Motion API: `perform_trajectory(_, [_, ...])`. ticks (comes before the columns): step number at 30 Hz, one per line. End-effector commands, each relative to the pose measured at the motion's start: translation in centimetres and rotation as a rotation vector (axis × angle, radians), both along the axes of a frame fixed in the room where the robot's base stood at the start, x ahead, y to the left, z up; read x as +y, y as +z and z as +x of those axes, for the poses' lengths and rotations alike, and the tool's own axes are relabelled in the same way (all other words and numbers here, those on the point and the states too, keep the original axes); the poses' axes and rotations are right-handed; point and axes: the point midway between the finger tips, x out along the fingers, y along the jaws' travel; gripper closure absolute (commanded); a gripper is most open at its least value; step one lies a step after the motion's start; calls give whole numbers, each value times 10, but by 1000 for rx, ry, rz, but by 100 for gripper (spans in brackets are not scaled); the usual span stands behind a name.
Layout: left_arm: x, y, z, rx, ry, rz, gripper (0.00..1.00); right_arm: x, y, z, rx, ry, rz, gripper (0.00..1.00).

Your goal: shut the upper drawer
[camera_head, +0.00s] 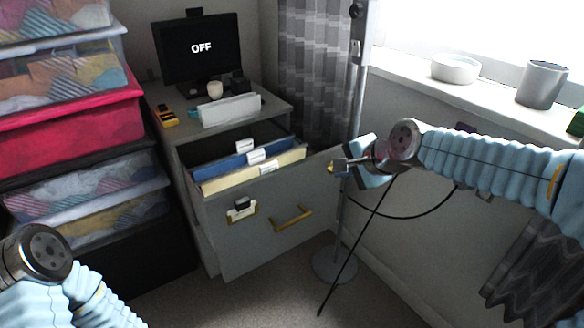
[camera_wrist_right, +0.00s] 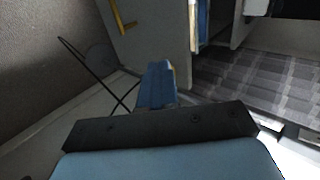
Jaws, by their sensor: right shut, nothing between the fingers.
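The grey drawer (camera_head: 275,235) of the cabinet stands pulled out, with blue and cream hanging files (camera_head: 250,165) inside. Its front has a brass handle (camera_head: 291,218) and a label holder (camera_head: 241,210). The drawer front also shows in the right wrist view (camera_wrist_right: 160,35), with the handle at the top left. My right gripper (camera_head: 334,167) is shut and empty at the upper right corner of the drawer front. Its fingers show in the right wrist view (camera_wrist_right: 158,85), close to the drawer's edge; I cannot tell whether they touch. My left arm is at the lower left; its gripper is not visible.
A monitor (camera_head: 200,50) and a white holder (camera_head: 230,110) stand on the cabinet. Stacked storage bins (camera_head: 75,120) flank it on the left. A metal stand (camera_head: 335,265) and a dark cable (camera_head: 352,255) are right of the drawer. The windowsill (camera_head: 440,85) holds pots.

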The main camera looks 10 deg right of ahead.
Motion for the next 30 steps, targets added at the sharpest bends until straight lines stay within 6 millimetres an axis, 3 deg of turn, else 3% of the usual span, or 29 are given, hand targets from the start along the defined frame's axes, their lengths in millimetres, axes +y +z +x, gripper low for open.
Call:
perform_trajectory(5, [0, 0, 0, 0, -1, 0, 51, 6, -16, 15, 5, 2, 1, 100])
perform_trajectory(16, [-1, 2, 0, 0, -1, -1, 51, 26, -70, 69, 3, 3, 0, 100])
perform_trajectory(22, [-2, 11, -1, 1, -4, -3, 51, 35, -66, 96, 1, 3, 0, 100])
perform_trajectory(30, [-2, 12, -1, 2, -5, -4, 51, 38, -67, 105, 0, 1, -2, 100])
